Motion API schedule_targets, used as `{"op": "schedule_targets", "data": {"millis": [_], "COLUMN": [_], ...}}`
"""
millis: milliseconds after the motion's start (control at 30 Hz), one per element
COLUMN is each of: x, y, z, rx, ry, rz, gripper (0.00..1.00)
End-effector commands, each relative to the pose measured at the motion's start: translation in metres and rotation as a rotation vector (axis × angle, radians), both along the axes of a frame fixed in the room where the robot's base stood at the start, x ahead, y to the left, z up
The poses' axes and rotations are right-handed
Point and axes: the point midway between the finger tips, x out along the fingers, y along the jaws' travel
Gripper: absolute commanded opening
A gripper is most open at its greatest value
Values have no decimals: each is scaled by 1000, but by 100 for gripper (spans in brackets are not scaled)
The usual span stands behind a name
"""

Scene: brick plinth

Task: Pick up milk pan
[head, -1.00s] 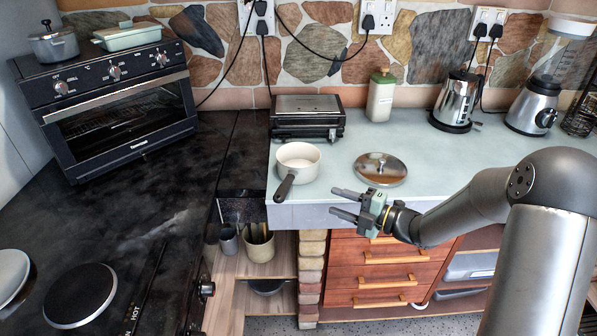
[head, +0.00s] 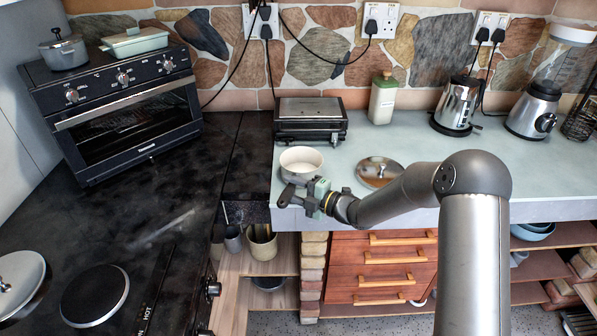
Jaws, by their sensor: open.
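The milk pan (head: 301,160) is a small cream pan standing upright on the pale counter near its left front corner. Its dark handle points toward the front edge and is now mostly hidden by my gripper (head: 285,196). My gripper is open, at the handle in front of the pan's body. I cannot tell whether the fingers touch the handle. A round metal lid with a knob (head: 379,172) lies on the counter to the right of the pan.
A black grill (head: 311,121) stands behind the pan. A black oven (head: 122,108) is at left.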

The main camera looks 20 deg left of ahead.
Motion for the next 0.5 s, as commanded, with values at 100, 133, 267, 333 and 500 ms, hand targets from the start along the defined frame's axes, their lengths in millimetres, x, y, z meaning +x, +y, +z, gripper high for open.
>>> {"op": "schedule_targets", "data": {"millis": [100,133,267,333,500], "x": [2,2,2,2,2], "y": [5,5,5,5,5], "z": [0,-1,-1,-1,-1], "rx": [0,0,0,0,0], "ry": [0,0,0,0,0], "rz": [-1,-1,-1,-1,-1], "gripper": [43,43,43,29,0]}}
